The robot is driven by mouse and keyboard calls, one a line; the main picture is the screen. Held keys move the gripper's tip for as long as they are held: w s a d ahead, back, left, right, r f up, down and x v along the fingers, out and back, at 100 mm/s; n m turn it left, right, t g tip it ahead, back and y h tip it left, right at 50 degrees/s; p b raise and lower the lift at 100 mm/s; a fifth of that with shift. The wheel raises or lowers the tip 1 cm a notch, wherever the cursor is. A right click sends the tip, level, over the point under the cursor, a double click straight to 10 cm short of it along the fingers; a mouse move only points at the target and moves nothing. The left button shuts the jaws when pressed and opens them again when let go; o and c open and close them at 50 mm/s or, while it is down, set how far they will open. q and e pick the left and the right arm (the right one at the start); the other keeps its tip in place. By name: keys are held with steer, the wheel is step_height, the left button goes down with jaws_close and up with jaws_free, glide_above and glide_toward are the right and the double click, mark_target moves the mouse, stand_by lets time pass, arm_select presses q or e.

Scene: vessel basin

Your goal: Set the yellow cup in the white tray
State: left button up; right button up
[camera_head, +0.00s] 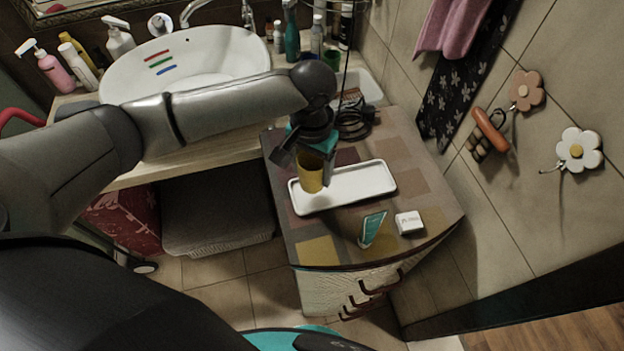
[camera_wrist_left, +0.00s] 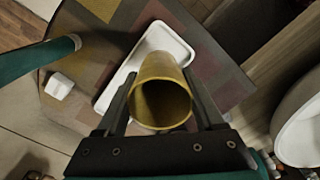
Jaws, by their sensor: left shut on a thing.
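The yellow cup (camera_head: 310,172) is held upright in my left gripper (camera_head: 309,160) at the left part of the white tray (camera_head: 355,187). In the left wrist view the cup (camera_wrist_left: 161,92) sits between the two fingers of the gripper (camera_wrist_left: 160,105), its open mouth toward the camera. The white tray (camera_wrist_left: 172,40) shows behind the cup there. I cannot tell whether the cup's base touches the tray. The rest of the tray is empty. My right gripper is not in view.
The tray lies on a patchwork-topped cabinet (camera_head: 424,176). A coiled black cable (camera_head: 354,121) lies behind. A white basin (camera_head: 190,66) with bottles around it is at the left.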

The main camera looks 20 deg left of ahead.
mark_target(312, 182)
arm_select(q)
steer(key=shift+f, duration=2.15)
steer(key=o, duration=1.3)
steer(key=shift+f, duration=0.1)
steer(key=shift+o, duration=0.2)
step_height(312, 182, up, 12)
